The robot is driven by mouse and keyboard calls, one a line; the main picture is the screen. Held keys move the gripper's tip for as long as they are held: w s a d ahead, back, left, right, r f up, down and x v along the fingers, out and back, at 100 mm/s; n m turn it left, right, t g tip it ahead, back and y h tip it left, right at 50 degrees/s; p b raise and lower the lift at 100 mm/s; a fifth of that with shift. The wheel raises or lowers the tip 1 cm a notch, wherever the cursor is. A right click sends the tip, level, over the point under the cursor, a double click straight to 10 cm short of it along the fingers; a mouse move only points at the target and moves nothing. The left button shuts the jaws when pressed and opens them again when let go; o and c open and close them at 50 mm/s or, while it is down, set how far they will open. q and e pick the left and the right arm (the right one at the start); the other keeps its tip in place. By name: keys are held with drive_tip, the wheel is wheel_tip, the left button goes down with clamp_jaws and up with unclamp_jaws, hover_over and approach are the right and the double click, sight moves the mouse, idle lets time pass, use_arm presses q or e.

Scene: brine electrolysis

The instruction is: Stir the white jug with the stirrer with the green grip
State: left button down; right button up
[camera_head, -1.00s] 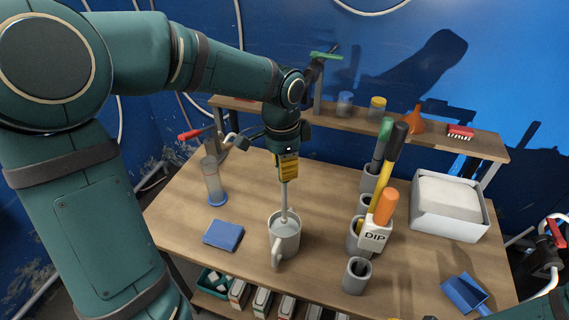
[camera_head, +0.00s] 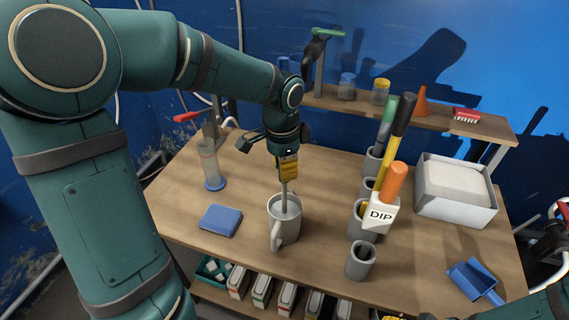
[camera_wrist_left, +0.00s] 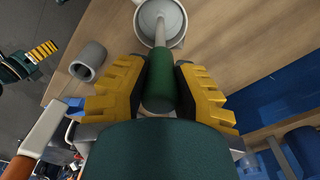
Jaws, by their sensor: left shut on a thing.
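The white jug (camera_head: 287,227) stands upright on the wooden table, its handle toward the front. My left gripper (camera_head: 288,172) is above the jug, shut on the stirrer's green grip, which shows between the yellow fingers in the left wrist view (camera_wrist_left: 160,80). The stirrer's pale rod (camera_head: 284,193) points down into the jug's opening. Its lower end is hidden inside the jug. My right gripper (camera_wrist_left: 38,55) shows partly at the left of the left wrist view; its fingertips are not clear.
Grey holders (camera_head: 362,260) with tall coloured-handled tools and a white DIP block (camera_head: 381,214) stand right of the jug. A blue pad (camera_head: 221,220) and a clear cylinder (camera_head: 210,165) are to its left. A white bin (camera_head: 455,208) and blue scoop (camera_head: 470,280) are farther right.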

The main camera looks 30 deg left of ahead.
use_arm(q)
drive_tip(key=shift+f+b, duration=1.4)
drive_tip(key=shift+f, duration=0.8)
